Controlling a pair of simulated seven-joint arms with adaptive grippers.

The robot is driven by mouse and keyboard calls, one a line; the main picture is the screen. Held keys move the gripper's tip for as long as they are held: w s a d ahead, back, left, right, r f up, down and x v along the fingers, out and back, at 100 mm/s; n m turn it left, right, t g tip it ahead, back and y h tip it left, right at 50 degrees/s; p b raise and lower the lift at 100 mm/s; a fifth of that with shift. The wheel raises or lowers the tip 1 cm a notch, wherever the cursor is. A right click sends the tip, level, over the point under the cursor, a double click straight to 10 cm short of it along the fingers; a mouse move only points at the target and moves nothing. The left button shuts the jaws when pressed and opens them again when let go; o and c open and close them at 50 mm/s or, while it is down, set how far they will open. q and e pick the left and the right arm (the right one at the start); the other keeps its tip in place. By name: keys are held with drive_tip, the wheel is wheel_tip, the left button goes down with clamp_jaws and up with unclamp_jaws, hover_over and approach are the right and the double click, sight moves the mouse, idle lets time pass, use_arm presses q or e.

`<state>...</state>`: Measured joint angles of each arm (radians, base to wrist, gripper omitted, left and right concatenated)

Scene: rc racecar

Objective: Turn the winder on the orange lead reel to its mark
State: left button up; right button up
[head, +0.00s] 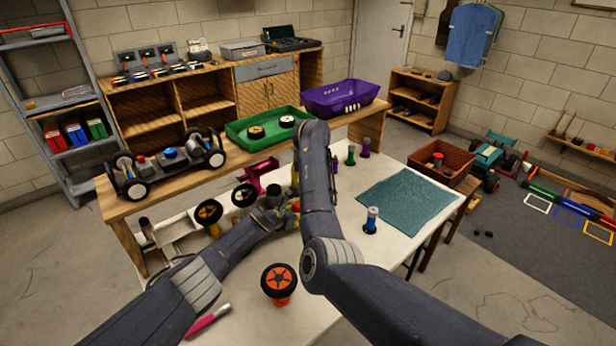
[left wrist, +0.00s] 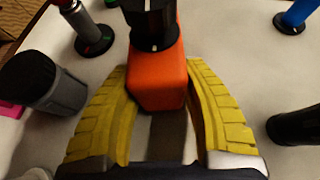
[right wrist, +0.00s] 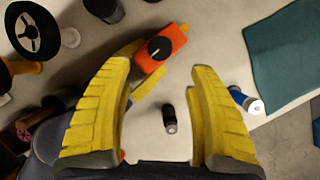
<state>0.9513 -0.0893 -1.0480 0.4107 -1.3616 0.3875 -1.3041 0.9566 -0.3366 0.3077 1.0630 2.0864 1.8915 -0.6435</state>
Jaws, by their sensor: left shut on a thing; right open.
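The orange lead reel (left wrist: 158,82) is a small orange block with a black round winder (left wrist: 150,22) on top. A short white mark shows on the winder's near rim. My left gripper (left wrist: 158,100) is shut on the reel, a yellow finger on each side. In the right wrist view the reel (right wrist: 173,62) lies beyond my right gripper (right wrist: 163,72), which is open and empty, its fingers apart from the winder (right wrist: 160,47). In the head view only a bit of the reel (head: 295,206) shows; my arms hide most of it. I cannot make out a target mark.
A small black cylinder (right wrist: 169,118) stands below the open right fingers. A blue-topped cylinder (head: 371,220) and a teal mat (head: 408,200) are to the right. A green tray (head: 240,130) is behind.

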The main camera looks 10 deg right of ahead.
drive_tip(key=shift+v, duration=1.3)
